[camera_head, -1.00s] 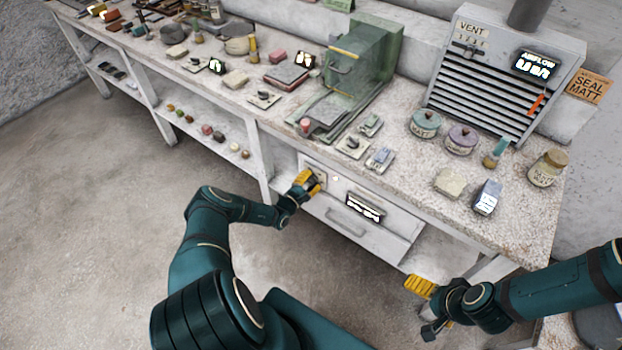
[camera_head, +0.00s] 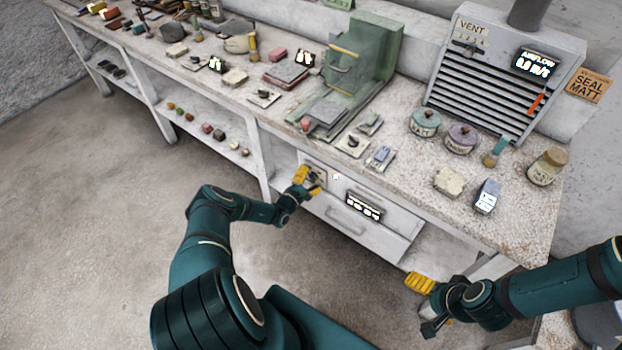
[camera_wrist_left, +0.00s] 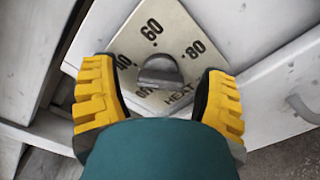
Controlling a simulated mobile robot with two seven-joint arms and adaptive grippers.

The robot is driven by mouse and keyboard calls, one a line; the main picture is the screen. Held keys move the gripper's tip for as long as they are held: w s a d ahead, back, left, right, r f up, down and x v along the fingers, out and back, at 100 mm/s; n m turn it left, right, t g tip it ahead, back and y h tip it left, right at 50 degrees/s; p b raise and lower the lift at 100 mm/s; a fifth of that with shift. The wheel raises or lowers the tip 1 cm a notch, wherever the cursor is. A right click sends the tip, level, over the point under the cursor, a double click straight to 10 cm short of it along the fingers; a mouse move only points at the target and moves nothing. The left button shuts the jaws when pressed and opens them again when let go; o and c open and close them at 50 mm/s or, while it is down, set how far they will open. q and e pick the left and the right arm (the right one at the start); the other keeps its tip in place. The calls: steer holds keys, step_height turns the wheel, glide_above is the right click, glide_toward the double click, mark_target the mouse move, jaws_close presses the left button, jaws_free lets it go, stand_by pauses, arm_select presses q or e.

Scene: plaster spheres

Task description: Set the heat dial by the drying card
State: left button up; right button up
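The heat dial is a grey knob (camera_wrist_left: 160,72) on a pale plate (camera_wrist_left: 178,30) marked 60, 80 and HEAT, with other numbers partly hidden. It is on the front of the white cabinet under the bench. My left gripper (camera_head: 309,180) is at this plate. In the left wrist view its yellow fingers (camera_wrist_left: 159,82) are apart, on either side of the knob, with gaps to it. An orange card (camera_head: 588,87) reading SEAL MATT is at the far right; I cannot tell if it is the drying card. My right gripper (camera_head: 420,284) is low, away from the bench; its opening is unclear.
A lit display (camera_head: 364,205) sits right of the dial, above a drawer handle (camera_head: 347,222). The bench top (camera_head: 410,180) overhangs the dial and carries jars, small blocks and a green press (camera_head: 362,60). A vent box (camera_head: 500,75) stands at the back right.

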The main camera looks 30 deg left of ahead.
arm_select(q)
steer(key=s, duration=1.2)
steer(key=shift+a, duration=0.45)
